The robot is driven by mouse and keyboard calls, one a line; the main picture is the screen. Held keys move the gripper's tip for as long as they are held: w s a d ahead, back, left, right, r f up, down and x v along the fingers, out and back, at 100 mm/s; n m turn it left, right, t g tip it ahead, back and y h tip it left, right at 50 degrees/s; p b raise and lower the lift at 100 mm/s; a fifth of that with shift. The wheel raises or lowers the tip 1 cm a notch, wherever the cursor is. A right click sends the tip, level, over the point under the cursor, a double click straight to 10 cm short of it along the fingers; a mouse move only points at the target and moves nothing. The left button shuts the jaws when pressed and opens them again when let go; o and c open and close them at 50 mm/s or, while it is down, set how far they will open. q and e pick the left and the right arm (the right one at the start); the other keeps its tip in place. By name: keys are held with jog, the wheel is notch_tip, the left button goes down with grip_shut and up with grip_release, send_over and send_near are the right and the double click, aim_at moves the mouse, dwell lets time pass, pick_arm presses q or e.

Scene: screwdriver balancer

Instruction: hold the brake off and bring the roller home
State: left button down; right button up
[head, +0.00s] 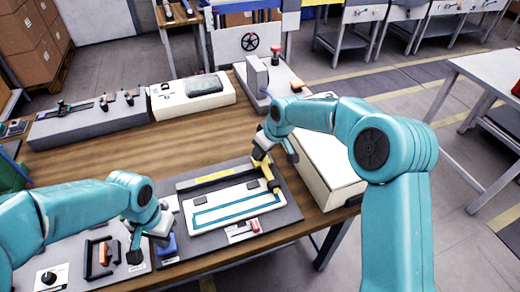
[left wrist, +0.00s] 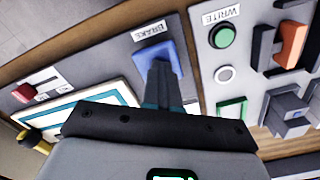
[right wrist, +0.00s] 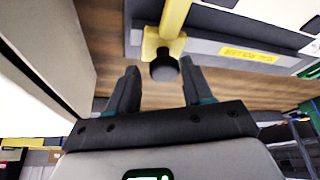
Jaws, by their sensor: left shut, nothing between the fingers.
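The blue brake paddle (head: 168,246) sits on the grey panel at the table's near edge. In the left wrist view the paddle (left wrist: 149,53) is under a BRAKE label. My left gripper (left wrist: 160,68) is shut and empty, its tips over the paddle and seemingly against it; exact contact is hidden. The yellow roller bar (head: 268,177) spans the right end of the white plate with a teal outline (head: 235,208). My right gripper (right wrist: 158,68) is open at the bar's far end. The bar's black knob (right wrist: 164,68) lies between or just beyond its fingertips, with gaps on both sides.
A cream box (head: 318,165) stands close on the right of the plate. Left of the brake are a green WRITE button (left wrist: 222,36) and an orange-handled part (head: 105,255). Grey and cream fixtures (head: 90,118) line the table's back. Bare wood lies between.

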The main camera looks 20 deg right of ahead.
pick_arm(q)
jog(key=shift+d, duration=0.1)
pick_arm(e)
jog(key=shift+r, duration=0.1)
jog(key=v, duration=1.2)
jog(key=shift+s+d, duration=0.1)
pick_arm(q)
notch_tip(320, 180, up, 7)
jog(key=p, duration=0.5)
pick_arm(e)
notch_tip(320, 180, up, 5)
jog(key=shift+f, duration=0.2)
pick_arm(q)
jog(key=shift+s, duration=0.15)
pick_arm(e)
jog(key=shift+s, duration=0.1)
